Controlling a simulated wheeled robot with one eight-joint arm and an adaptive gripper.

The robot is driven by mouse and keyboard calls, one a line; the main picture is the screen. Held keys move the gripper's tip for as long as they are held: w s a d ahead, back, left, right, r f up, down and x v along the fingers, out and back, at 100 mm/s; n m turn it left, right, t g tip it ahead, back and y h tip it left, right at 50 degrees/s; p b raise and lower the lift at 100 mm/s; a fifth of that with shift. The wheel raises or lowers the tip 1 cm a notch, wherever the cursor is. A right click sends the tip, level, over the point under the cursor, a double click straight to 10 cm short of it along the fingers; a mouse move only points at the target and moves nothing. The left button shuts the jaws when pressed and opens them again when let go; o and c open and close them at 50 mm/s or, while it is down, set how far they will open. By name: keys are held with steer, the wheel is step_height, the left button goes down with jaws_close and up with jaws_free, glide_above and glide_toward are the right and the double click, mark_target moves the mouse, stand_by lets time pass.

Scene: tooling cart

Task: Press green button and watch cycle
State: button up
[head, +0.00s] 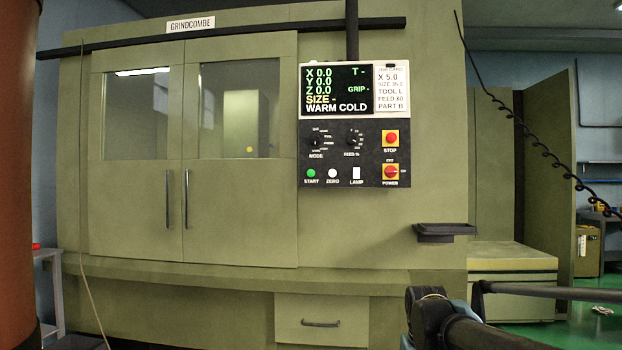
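The green START button (311,173) is on the lower left of the black control panel (340,152), beside a white ZERO button (333,173). Nothing touches it. The screen (338,90) above reads X, Y and Z 0.0, dashes for T, GRIP and SIZE, and WARM COLD. The grey-green machine's left door (135,200) and right door (240,205) are shut. Their windows show a dim interior; no moving part can be made out. Parts of my arm show at the lower right, below and right of the panel, but my gripper is not in view.
The panel also has a red STOP button (390,139), a POWER switch (391,173), MODE and FEED knobs, and a LAMP switch (356,174). A job card (390,88) is beside the screen. A dark tray (445,229) juts out right of the panel. A coiled cable (549,157) hangs at right.

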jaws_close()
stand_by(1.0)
